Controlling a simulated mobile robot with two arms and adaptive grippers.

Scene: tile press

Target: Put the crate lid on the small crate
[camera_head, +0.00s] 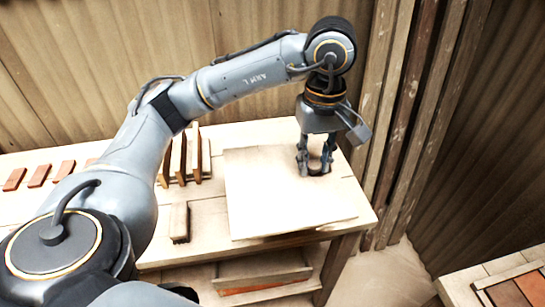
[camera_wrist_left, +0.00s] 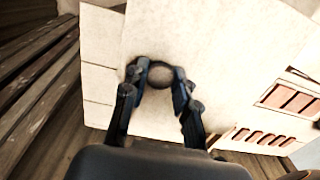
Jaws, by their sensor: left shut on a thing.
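The crate lid (camera_head: 285,210) is a wide, pale, flat board over the right end of the table. It also fills the middle of the left wrist view (camera_wrist_left: 215,45). My left gripper (camera_head: 314,170) points down at the lid's far right part. In the left wrist view its fingers (camera_wrist_left: 158,78) are shut on a round dark knob on the lid. I cannot tell whether the lid rests on something or hangs just above it. No small crate can be made out clearly; the lid hides what is under it. My right gripper is not in view.
A rack with upright tiles (camera_head: 180,160) stands left of the lid, with a small block (camera_head: 180,222) in front. Several red tiles (camera_head: 38,176) lie in a row at the far left. Wooden posts (camera_head: 400,120) stand close on the right. A tiled crate (camera_head: 515,290) is at bottom right.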

